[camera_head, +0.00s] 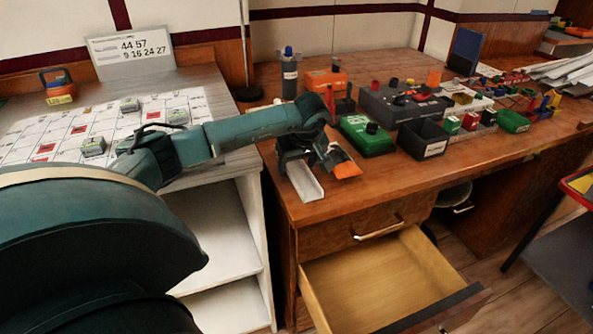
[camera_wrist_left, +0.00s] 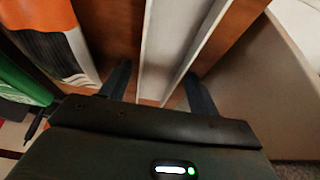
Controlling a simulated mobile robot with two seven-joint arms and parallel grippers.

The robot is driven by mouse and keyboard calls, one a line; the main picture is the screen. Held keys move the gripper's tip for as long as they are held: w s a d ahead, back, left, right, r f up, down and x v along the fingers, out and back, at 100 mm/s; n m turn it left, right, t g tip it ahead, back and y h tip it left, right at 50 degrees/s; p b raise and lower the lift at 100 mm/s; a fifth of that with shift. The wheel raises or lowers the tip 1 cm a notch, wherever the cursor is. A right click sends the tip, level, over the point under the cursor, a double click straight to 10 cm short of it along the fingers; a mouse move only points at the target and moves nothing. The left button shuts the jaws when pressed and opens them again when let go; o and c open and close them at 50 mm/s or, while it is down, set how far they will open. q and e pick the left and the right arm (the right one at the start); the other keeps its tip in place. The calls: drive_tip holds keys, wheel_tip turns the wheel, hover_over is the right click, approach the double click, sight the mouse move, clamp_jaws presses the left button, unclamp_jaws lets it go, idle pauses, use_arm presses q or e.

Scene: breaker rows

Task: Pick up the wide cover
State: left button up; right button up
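The light grey cover (camera_head: 304,182), a long U-shaped channel, lies near the front left edge of the wooden desk. I take it to be the wide cover. My left gripper (camera_head: 298,155) is over its far end. In the left wrist view, the cover (camera_wrist_left: 172,50) runs between the two spread fingers of my left gripper (camera_wrist_left: 158,88). A gap shows on both sides, so the gripper is open and not closed on it. My right gripper is not in view.
An orange and grey object (camera_head: 345,166) lies close right of the cover; its orange and white side (camera_wrist_left: 48,42) shows in the wrist view. A green box (camera_head: 366,136) and black bin (camera_head: 423,139) stand behind. An open drawer (camera_head: 385,275) juts out below.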

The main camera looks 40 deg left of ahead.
use_arm(q)
drive_tip(key=c, duration=0.8)
